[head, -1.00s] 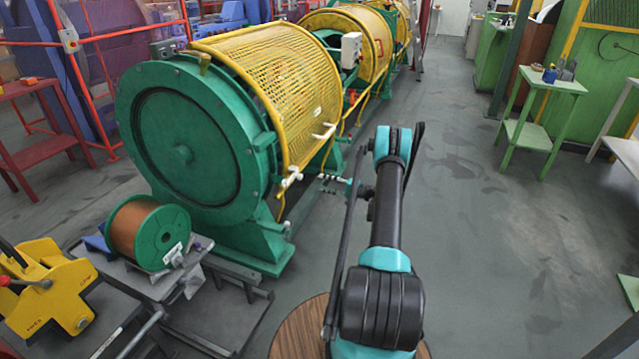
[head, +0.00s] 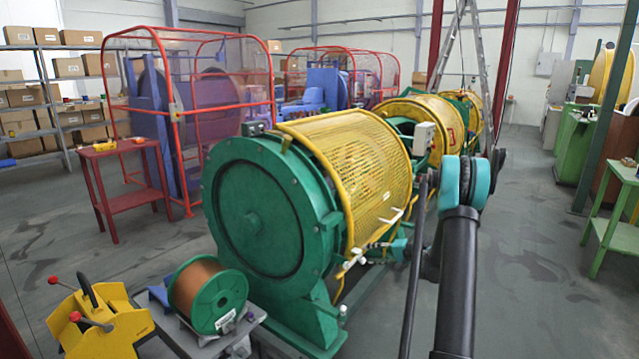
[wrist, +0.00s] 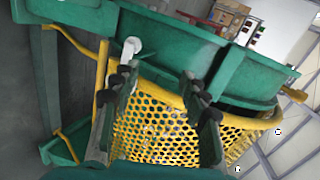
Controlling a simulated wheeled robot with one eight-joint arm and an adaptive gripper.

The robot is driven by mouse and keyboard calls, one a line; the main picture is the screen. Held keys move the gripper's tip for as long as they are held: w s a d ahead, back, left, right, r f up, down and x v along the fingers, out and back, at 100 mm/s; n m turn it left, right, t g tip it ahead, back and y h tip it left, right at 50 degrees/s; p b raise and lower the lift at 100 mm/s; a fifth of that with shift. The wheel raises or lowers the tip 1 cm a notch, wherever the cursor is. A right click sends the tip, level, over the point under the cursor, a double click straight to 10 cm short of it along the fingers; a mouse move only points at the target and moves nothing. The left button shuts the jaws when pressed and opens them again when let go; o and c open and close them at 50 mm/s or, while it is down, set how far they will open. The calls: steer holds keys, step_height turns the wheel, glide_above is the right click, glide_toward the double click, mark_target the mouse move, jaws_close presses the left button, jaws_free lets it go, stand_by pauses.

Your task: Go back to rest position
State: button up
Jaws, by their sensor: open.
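My gripper (wrist: 162,86) shows in the wrist view with its two dark fingers apart and nothing held between them. Behind the fingers are the yellow perforated guard (wrist: 160,130) of the strander and its green frame (wrist: 175,40). A white handle (wrist: 130,48) on the yellow tube lies just beyond the left fingertip; I cannot tell whether they touch. In the head view my arm reaches forward on the right side of the yellow guard (head: 360,165), and the gripper end is small and partly hidden there.
A green end drum (head: 262,205) faces me. A copper wire spool (head: 208,292) sits on a cart at its front left, next to a yellow device (head: 100,325). A red table (head: 125,165) stands left. A green table (head: 615,230) stands right, with open floor before it.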

steer(key=s+a+r+n+g+h, duration=0.1)
steer(key=s+a+r+h, duration=0.15)
steer(key=s, duration=0.45)
steer(key=s+a+r+n+g+h, duration=0.1)
steer(key=s+a+r, duration=0.15)
steer(key=s, duration=0.45)
steer(key=s+a+r+n+g+h, duration=0.1)
steer(key=s+r+h, duration=0.1)
steer(key=s+r, duration=0.35)
steer(key=s+d+f+n+h, duration=0.1)
steer(key=s+d+f+h, duration=0.1)
steer(key=s, duration=1)
steer(key=s+d+f+n+h, duration=0.1)
steer(key=s+d+f+h, duration=0.1)
steer(key=s, duration=1)
steer(key=shift+s+f+n+h, duration=0.15)
steer(key=shift+s+n+h, duration=0.2)
steer(key=shift+h, duration=0.4)
steer(key=shift+a, duration=0.1)
